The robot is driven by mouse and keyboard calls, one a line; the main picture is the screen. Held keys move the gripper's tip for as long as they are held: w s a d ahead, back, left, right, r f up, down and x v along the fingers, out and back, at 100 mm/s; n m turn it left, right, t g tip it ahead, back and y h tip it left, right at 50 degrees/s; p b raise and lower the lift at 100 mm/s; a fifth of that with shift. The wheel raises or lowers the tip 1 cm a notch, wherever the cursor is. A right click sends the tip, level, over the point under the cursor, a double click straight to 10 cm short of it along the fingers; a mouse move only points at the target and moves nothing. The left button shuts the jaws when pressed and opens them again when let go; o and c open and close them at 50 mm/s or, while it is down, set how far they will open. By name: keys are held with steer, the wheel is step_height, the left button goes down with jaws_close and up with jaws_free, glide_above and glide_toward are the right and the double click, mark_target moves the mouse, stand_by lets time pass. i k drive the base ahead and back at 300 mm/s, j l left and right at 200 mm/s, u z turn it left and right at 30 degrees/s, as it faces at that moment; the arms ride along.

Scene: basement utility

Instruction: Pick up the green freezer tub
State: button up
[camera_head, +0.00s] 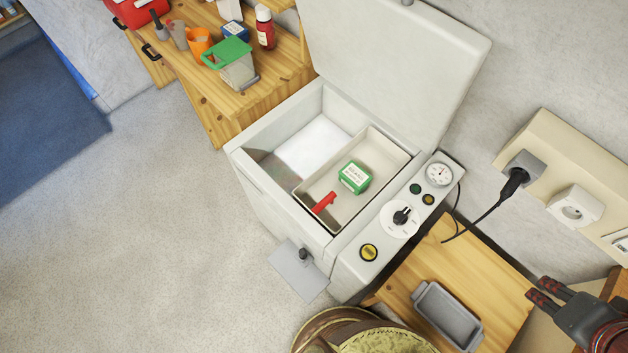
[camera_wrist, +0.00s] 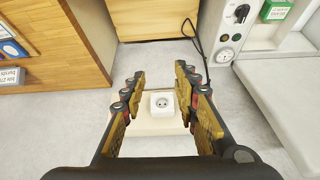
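The green freezer tub (camera_head: 355,177), a small green box with a white label, sits in a pale basket (camera_head: 394,148) inside the open chest freezer (camera_head: 262,190). A red-handled item (camera_head: 325,203) lies beside it in the basket. In the wrist view, the green tub (camera_wrist: 276,10) shows at the top right, cut by the frame edge. My gripper (camera_head: 541,292) is at the lower right of the head view, well away from the tub. In the wrist view, my gripper (camera_wrist: 160,82) has its fingers apart, with nothing between them and a wall socket beyond.
The freezer lid (camera_head: 400,60) stands raised. A wooden table (camera_head: 250,100) behind holds a green-lidded container (camera_head: 232,65), an orange cup (camera_head: 199,44) and a red bottle (camera_head: 265,27). A grey tray (camera_head: 447,315) lies on wood at the front right. A power strip (camera_head: 575,180) and cable are nearby.

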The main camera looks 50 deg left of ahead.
mark_target(352, 175)
steer(key=u, duration=1.5)
steer(key=k+u, duration=0.1)
steer(key=k+z, duration=0.4)
steer(key=k+l+z, duration=0.15)
steer(key=z, duration=0.25)
steer(key=j+z, duration=0.35)
steer(key=j, duration=0.15)
steer(key=j+z, duration=0.4)
steer(key=j, duration=0.15)
steer(key=j+z, duration=0.35)
steer(key=j, duration=0.15)
steer(key=k+j, duration=0.1)
steer(key=j, duration=0.4)
steer(key=k+j, duration=0.1)
steer(key=j, duration=0.45)
steer(key=k+j, duration=0.1)
steer(key=j, duration=0.4)
steer(key=k+j, duration=0.1)
steer(key=j, duration=0.45)
steer(key=k+j, duration=0.1)
steer(key=j, duration=0.4)
steer(key=i+j, duration=0.15)
steer(key=i, duration=0.15)
